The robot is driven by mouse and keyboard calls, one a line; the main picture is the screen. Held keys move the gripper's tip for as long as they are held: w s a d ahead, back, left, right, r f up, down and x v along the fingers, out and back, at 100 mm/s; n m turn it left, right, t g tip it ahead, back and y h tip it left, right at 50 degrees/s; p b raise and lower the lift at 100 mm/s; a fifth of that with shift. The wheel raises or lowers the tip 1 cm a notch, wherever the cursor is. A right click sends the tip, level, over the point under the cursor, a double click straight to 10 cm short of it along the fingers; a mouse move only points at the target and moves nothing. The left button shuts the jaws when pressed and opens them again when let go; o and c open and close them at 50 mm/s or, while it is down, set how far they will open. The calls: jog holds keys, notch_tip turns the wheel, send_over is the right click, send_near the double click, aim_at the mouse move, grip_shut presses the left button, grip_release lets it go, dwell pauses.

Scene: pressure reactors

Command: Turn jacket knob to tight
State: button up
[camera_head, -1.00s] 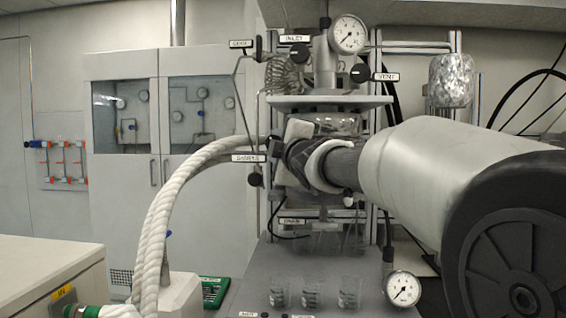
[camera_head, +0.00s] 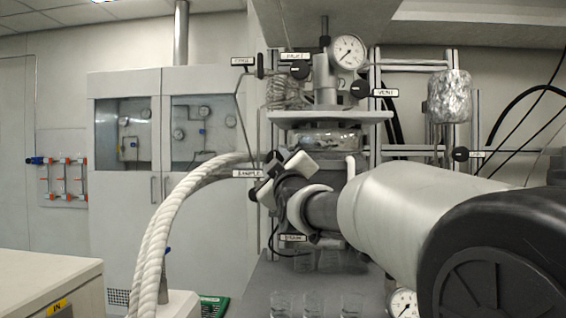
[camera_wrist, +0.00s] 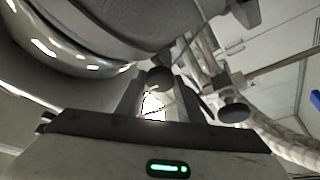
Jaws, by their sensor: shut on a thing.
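My gripper (camera_head: 283,178) is at the left front of the reactor, just beside the "SAMPLE" label, and is tilted. In the wrist view my gripper (camera_wrist: 155,98) is shut on a small dark round knob (camera_wrist: 160,77), which I take for the jacket knob. Its label and pointer are not readable. In the head view my gripper and wrist hide this knob. The reactor's shiny vessel (camera_wrist: 60,50) is close beside the fingers in the wrist view. Its glass top (camera_head: 325,143) shows above my wrist in the head view.
Another dark knob (camera_wrist: 233,110) on a valve stem stands close to the right of my fingers in the wrist view. A thick white hose (camera_head: 170,215) curves in from the left. Beakers (camera_head: 310,304) stand on the bench below. Gauge (camera_head: 348,51) and vent knob (camera_head: 361,89) are above.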

jog(key=shift+r, duration=0.1)
jog(key=o, duration=0.8)
jog(key=shift+s, duration=0.1)
jog(key=v, duration=1.7)
jog(key=shift+s+p, duration=0.15)
jog(key=shift+p, duration=0.2)
